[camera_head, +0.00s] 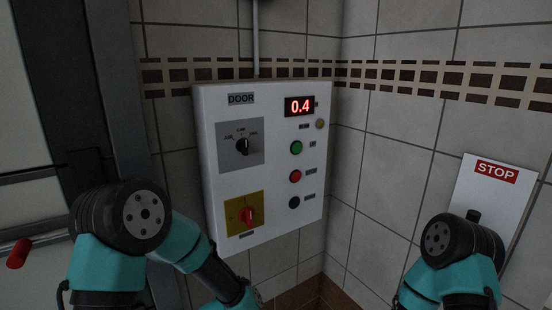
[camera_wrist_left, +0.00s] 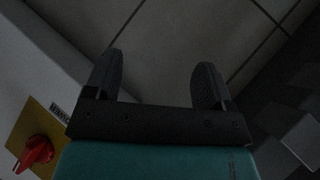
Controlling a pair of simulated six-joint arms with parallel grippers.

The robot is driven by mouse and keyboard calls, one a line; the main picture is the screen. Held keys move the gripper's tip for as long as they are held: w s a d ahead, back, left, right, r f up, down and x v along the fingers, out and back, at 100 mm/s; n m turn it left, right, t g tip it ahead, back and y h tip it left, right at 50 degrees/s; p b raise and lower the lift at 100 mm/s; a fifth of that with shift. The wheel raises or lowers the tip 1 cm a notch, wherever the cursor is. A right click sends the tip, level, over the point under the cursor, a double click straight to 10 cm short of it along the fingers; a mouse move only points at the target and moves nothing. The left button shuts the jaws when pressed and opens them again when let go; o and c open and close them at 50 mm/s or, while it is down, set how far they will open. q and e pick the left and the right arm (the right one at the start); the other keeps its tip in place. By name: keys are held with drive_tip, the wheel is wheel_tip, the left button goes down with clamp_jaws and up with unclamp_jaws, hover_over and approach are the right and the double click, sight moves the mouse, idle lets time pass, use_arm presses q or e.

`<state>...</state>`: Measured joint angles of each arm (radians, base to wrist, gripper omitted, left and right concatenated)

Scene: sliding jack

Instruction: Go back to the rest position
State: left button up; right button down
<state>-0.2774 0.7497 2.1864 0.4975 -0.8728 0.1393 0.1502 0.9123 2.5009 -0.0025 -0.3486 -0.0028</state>
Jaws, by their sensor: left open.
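My left gripper (camera_wrist_left: 160,66) is open and empty in the left wrist view, its two dark fingers apart with wall tiles behind them. In the head view my left arm bends down in front of the panel's lower left, and its gripper is out of sight below the picture. My right arm stands at the lower right; its gripper is not in view. The white DOOR control panel (camera_head: 221,177) hangs on the tiled wall, its display (camera_head: 300,106) reading 0.4. Its red rotary switch (camera_head: 247,216) sits on a yellow plate and also shows in the left wrist view (camera_wrist_left: 36,152), left of the gripper and apart from it.
The panel also has a black selector knob (camera_head: 242,146), a green button (camera_head: 296,147), a red button (camera_head: 295,176) and a dark button (camera_head: 294,202). A STOP sign plate (camera_head: 492,195) is on the right wall. A door with a red-ended handle (camera_head: 18,253) is at the left.

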use_arm(q)
drive_tip(key=s+a+f+m+g+h, duration=0.1)
drive_tip(key=s+a+f+g, duration=0.2)
drive_tip(key=s+f, duration=0.3)
drive_tip(key=s+a+f+m+g+h, duration=0.1)
drive_tip(key=s+a+f+m+g, duration=0.1)
drive_tip(key=s+f, duration=0.5)
drive_tip(key=s+a+f+m+g+h, duration=0.1)
drive_tip(key=s+a+f+g, duration=0.3)
drive_tip(key=s, duration=0.8)
wheel_tip(320, 180, down, 3)
drive_tip(key=shift+a+f+m+g, duration=0.1)
drive_tip(key=shift+a+m+g, duration=0.2)
drive_tip(key=shift+m+g, duration=0.5)
